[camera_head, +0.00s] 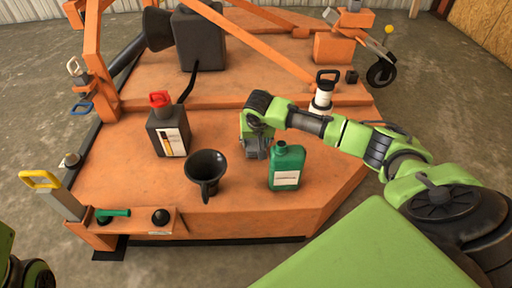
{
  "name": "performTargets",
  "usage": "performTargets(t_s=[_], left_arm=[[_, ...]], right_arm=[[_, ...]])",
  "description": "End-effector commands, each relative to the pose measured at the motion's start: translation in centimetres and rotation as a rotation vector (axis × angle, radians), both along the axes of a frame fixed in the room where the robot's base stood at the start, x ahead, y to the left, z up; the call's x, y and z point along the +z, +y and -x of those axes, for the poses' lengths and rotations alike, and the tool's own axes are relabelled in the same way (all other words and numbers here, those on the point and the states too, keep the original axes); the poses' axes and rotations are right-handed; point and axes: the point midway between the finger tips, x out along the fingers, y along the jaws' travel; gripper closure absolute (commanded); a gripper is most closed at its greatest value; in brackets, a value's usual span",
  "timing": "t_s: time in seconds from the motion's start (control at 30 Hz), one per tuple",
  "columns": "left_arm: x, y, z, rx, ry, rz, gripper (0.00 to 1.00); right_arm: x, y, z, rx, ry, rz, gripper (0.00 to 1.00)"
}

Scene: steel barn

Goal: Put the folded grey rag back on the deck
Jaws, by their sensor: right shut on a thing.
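The orange deck (240,208) of the machine fills the middle of the view. My right arm comes in from the right, and its gripper (257,150) points down over the middle of the deck, behind the green bottle. The gripper is shut on a small grey thing, which seems to be the folded grey rag; the fingers mostly hide it. I cannot tell whether the rag touches the deck. Only a green and black part of my left arm shows at the lower left; its gripper is out of view.
A green bottle (286,168) stands just in front of my right gripper. A black funnel (206,172) and a dark jug with a red cap (168,128) stand to the left. A white and black container (323,95) stands behind my right arm. The deck's front middle is clear.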

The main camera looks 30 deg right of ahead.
Motion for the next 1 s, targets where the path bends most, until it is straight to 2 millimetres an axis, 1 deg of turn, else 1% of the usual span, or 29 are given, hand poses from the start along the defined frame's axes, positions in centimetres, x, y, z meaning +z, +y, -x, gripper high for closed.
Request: performTargets(t_s=[0.03, 0.07, 0.47, 0.5, 0.53, 0.57, 0.93, 1.0], left_arm=[[-0.1, -0.01, 0.19, 0.0, -0.011, 0.0, 0.6], [0.0, -0.03, 0.21, 0.001, -0.014, -0.001, 0.6], [0.33, -0.04, 0.15, 0.0, -0.011, -0.001, 0.6], [0.16, -0.03, 0.11, 0.0, -0.008, -0.001, 0.6], [0.14, -0.03, 0.11, 0.0, -0.008, -0.001, 0.6], [0.14, -0.03, 0.11, 0.0, -0.009, -0.001, 0.6], [-0.08, -0.05, 0.09, 0.001, -0.007, -0.001, 0.6], [0.63, -0.08, 0.16, 0.0, -0.013, -0.001, 0.6]], right_arm=[[-0.67, -0.02, -0.05, 0.0, -0.001, 0.0, 0.8], [-0.78, -0.01, -0.06, 0.0, -0.001, 0.0, 0.8], [-0.95, 0.04, 0.0, 0.0, 0.0, -0.001, 0.81], [-1.0, 0.04, -0.01, 0.0, 0.0, -0.001, 0.46], [-1.0, 0.04, -0.01, 0.0, 0.0, -0.001, 0.38], [-1.0, 0.03, -0.02, 0.0, 0.0, -0.001, 0.37], [-0.81, -0.01, -0.07, 0.0, -0.002, 0.0, 0.37], [-0.1, 0.1, 0.07, 0.002, -0.002, 0.0, 0.37]])
